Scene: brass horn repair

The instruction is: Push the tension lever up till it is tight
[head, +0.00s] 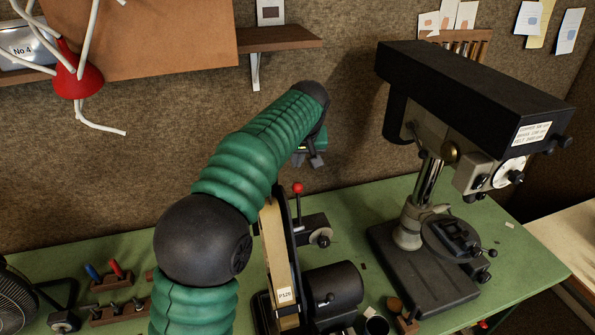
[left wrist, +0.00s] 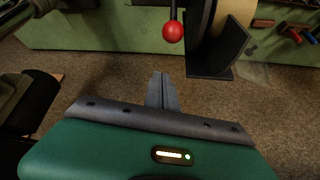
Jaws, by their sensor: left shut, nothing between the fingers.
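The tension lever ends in a red ball (head: 298,188) at the upper part of the belt grinder (head: 276,250), which carries a "P120" label. The red ball also shows in the left wrist view (left wrist: 172,32), on a dark rod, beyond my fingertips. My left gripper (head: 315,160) is shut and empty, just above and a little right of the ball in the head view. Its closed fingers (left wrist: 163,88) show in the left wrist view, with a visible gap to the ball. My left arm covers part of the grinder's left side. My right gripper is not in view.
A drill press (head: 425,265) stands right of the grinder on the green bench (head: 345,200). Screwdrivers in a rack (head: 110,280) stand at left. Small pots sit at the front right of the grinder.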

